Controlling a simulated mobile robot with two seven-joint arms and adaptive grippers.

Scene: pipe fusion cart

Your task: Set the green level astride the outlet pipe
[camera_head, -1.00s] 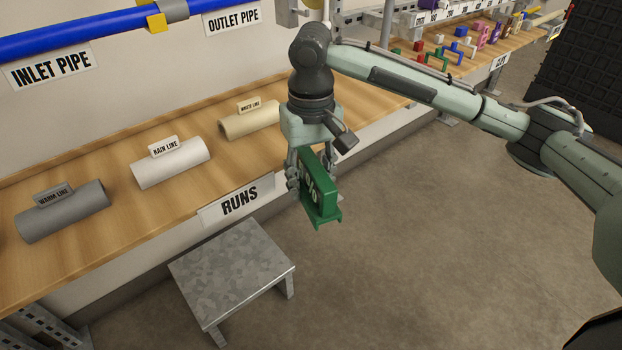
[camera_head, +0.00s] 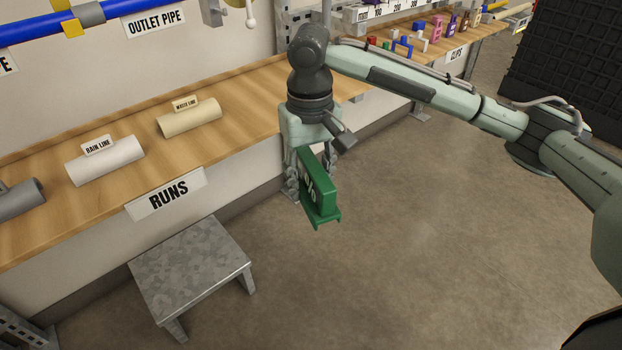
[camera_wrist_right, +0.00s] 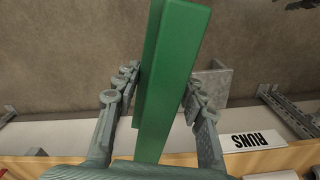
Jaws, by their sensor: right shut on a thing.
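The green level (camera_head: 320,192) hangs in my right gripper (camera_head: 305,185), over the floor in front of the bench. The level is well away from the pipe. My left gripper is not in view.
The wooden bench (camera_head: 225,120) carries grey, white (camera_head: 105,160) and cream (camera_head: 189,118) pipe pieces with labels. A metal step stool (camera_head: 190,270) stands before it. Several coloured clips sit on the shelf at the back right. Open floor lies to the right.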

